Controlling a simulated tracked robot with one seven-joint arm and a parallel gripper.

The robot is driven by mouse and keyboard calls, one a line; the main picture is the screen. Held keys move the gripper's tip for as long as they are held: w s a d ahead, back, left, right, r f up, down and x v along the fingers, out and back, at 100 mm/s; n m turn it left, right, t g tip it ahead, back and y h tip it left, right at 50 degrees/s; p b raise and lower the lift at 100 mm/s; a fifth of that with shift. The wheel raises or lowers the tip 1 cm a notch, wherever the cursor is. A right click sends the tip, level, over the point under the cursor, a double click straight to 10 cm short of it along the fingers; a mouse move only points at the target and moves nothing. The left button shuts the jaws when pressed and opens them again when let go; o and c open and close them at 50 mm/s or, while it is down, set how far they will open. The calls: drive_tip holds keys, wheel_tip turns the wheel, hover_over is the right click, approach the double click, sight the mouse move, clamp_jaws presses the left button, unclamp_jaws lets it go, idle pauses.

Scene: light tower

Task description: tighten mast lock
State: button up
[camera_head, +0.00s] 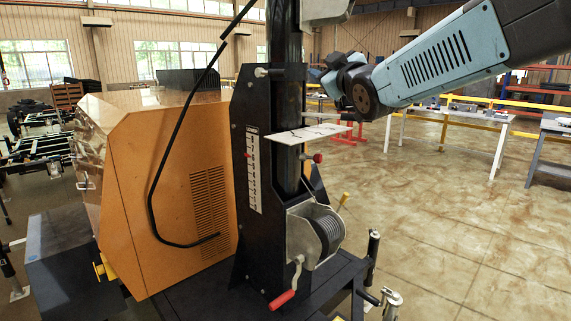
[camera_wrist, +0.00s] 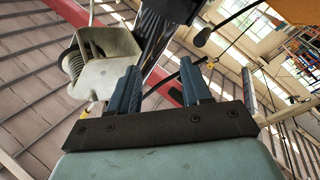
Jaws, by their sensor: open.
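The black mast (camera_head: 288,110) stands upright in a black bracket plate (camera_head: 246,190) with a white scale strip. A red knob (camera_head: 318,158) sticks out on the mast's right side below a white plate, and a small red knob (camera_head: 248,155) sits by the scale. I cannot tell for certain which is the mast lock. My gripper (camera_head: 322,78) is right of the mast, above the white plate, apart from the red knobs. In the wrist view my gripper (camera_wrist: 160,82) has its two blue fingers apart, with nothing seen held between them.
A winch (camera_head: 316,234) with a red-handled crank (camera_head: 283,299) is low on the mast. An orange cabinet (camera_head: 165,190) stands left, with a loose black cable (camera_head: 153,190) before it. The white plate (camera_head: 308,133) juts out below my gripper. Open floor (camera_head: 450,220) lies right.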

sight(274, 73)
drive_tip(key=s+d+f+m+g+h, duration=0.3)
drive_tip(key=s+d+f+m+g, duration=0.35)
drive_tip(key=s+f, duration=0.6)
drive_tip(key=s+d+f+m+g+h, duration=0.45)
drive_tip(key=s+d+f+g, duration=0.3)
drive_tip(key=s+f, duration=0.5)
drive_tip(key=w+r+n+t+y, duration=0.1)
drive_tip(key=w+r+n+t, duration=0.8)
drive_tip(key=w+r+n, duration=0.85)
drive_tip(key=w+a+r+n+g+y, duration=0.1)
drive_tip(key=w+a+r+n+y, duration=0.2)
drive_tip(key=w+a+n+y, duration=0.4)
drive_tip(key=w+a+r+n+y, duration=0.3)
drive_tip(key=a+n+y, duration=0.3)
drive_tip(key=a+n, duration=0.35)
drive_tip(key=shift+m+h, duration=0.45)
drive_tip(key=shift+m, duration=0.05)
drive_tip(key=x, duration=1.4)
drive_tip(key=shift+s+a+r, duration=0.1)
